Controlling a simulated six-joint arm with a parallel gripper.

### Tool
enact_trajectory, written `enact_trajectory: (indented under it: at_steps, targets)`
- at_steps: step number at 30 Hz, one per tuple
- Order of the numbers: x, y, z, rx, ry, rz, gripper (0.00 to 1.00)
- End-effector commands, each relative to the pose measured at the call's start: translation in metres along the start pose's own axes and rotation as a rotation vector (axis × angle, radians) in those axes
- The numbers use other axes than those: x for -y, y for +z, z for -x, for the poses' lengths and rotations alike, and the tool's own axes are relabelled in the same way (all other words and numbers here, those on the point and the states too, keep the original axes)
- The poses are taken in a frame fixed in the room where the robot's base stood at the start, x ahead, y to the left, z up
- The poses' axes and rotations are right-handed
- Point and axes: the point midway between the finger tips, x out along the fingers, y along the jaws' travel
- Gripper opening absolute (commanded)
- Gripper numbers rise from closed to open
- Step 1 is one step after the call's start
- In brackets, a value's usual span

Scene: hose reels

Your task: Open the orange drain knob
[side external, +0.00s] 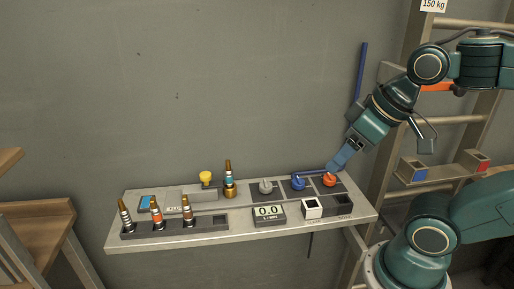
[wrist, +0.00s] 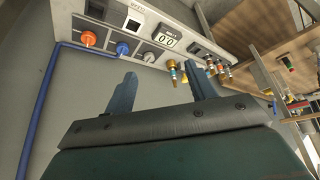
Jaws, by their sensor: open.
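The orange drain knob (side external: 330,180) sits at the right end of the row of knobs on the grey bench panel. In the wrist view the orange knob (wrist: 88,39) is at upper left, outside the space between my fingers. My gripper (side external: 334,167) appears just above the orange knob in the side view. In the wrist view my gripper (wrist: 163,80) is open, with two blue-grey fingers apart and nothing between them. I see no contact with the knob.
A blue knob (side external: 298,183) and a grey knob (side external: 265,187) stand left of the orange one. A display (side external: 269,213) reads 0.0. Several banded nozzles stand at the left. A blue pipe (wrist: 50,90) runs near the orange knob. A ladder (side external: 420,125) stands behind my arm.

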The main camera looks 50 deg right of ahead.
Motion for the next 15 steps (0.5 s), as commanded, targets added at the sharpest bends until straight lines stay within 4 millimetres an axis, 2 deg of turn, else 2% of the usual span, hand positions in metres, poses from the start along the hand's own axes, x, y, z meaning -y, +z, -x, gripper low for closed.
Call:
enact_trajectory:
  at_steps: [8,15]
  targets:
    - [-0.004,-0.004,-0.002,0.015,0.010,0.006,0.56]
    - [-0.024,-0.020,-0.011,0.095,0.044,0.039,0.56]
